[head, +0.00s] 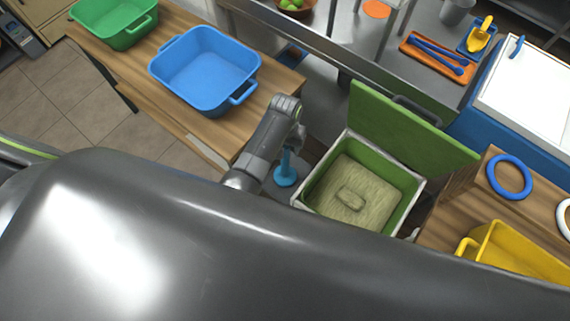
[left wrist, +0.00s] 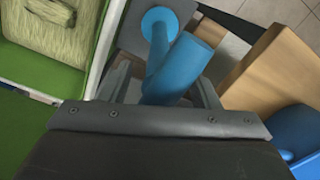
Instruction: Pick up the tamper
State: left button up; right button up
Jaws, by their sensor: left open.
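The blue tamper (head: 285,175) stands on a grey surface just left of the green-lined press box, its round disc at the bottom; my arm hides part of it. In the left wrist view the tamper (left wrist: 188,66) shows its disc, a stem and a thicker handle. My left gripper (left wrist: 163,80) is open, with one finger on each side of the blue handle; I cannot tell whether either finger touches it. The left arm also shows in the head view above the tamper. My right gripper is not in view.
The box (head: 402,199) holds a pale fibrous block, and its green lid (head: 405,125) stands open. A blue basin (head: 205,70) is on the wooden table at left. A yellow bin (head: 510,250) and a blue ring (head: 509,159) are at right.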

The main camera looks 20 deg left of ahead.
pick_arm(q)
jog(key=shift+c, duration=0.2)
jog(key=c, duration=0.9)
jog(key=shift+c, duration=1.2)
jog(key=shift+w+r, duration=0.1)
